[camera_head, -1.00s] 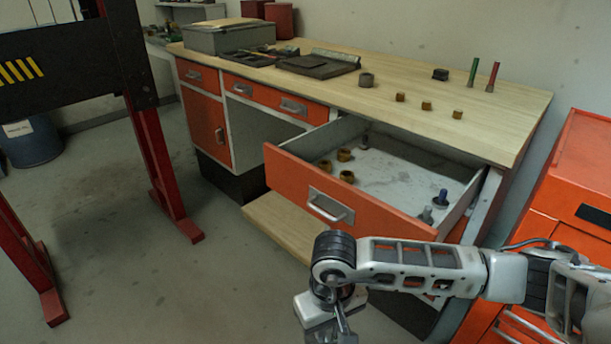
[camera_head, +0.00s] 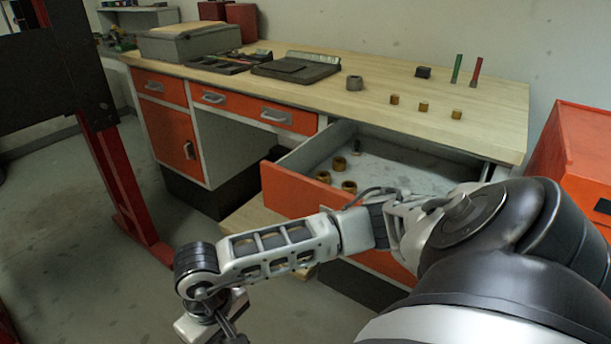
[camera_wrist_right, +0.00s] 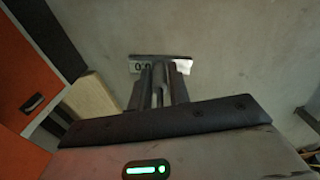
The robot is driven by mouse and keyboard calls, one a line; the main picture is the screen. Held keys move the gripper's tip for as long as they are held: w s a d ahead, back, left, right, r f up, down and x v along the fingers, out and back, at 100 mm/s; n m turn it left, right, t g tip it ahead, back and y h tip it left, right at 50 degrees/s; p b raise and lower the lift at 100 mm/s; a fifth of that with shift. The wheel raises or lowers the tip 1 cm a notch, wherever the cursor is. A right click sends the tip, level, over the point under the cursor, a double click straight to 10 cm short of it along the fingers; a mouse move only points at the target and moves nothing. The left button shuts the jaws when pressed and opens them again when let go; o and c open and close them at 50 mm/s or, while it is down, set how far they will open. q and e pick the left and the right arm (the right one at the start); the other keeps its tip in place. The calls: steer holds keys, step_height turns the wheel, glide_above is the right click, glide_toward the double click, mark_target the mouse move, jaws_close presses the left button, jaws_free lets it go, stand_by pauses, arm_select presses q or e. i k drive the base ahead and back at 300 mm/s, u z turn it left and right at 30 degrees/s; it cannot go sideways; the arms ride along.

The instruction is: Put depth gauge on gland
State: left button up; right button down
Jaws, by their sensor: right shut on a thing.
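My right gripper (camera_wrist_right: 158,88) is shut on the depth gauge (camera_wrist_right: 141,67), a dark crossbar with a small digital display, seen beyond the fingers in the right wrist view. It is held clear above the grey floor. In the head view my right gripper (camera_head: 226,330) is at the bottom edge, in front of the workbench, and the gauge cannot be made out there. My left gripper is not in view. I cannot identify a gland for certain in either view.
A red-legged frame (camera_head: 122,195) stands left. Floor between is clear.

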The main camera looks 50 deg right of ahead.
mark_target(354, 83)
steer(key=z, duration=0.2)
steer(key=i, duration=2.1)
steer(key=z, duration=1.75)
steer(key=i, duration=1.05)
steer(key=z, duration=0.8)
